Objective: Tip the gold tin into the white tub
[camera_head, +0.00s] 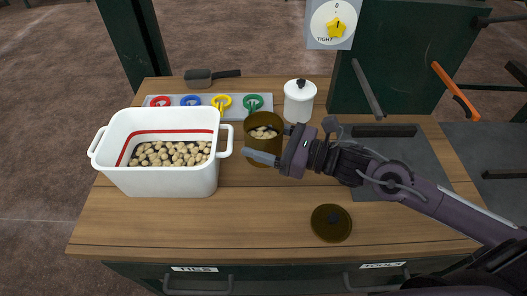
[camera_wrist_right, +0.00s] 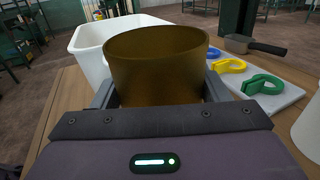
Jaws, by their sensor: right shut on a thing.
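The gold tin (camera_head: 264,124) stands upright and open-topped, with pale round pieces inside, just right of the white tub. My right gripper (camera_head: 268,157) is shut on the tin, with its fingers along the tin's sides. In the right wrist view the tin (camera_wrist_right: 157,60) fills the middle, between the fingers. The white tub (camera_head: 170,184) sits on the left of the bench and holds many similar pale pieces below a red line on its inner wall. The tub also shows behind the tin in the right wrist view (camera_wrist_right: 90,45). My left gripper is out of view.
A dark gold lid (camera_head: 331,223) lies at the front of the wooden bench (camera_head: 250,220). A white lidded jar (camera_head: 299,102) stands behind the gripper. Several coloured rings lie on a grey board (camera_head: 265,101) behind the tub, with a dark scoop (camera_head: 200,79) beyond.

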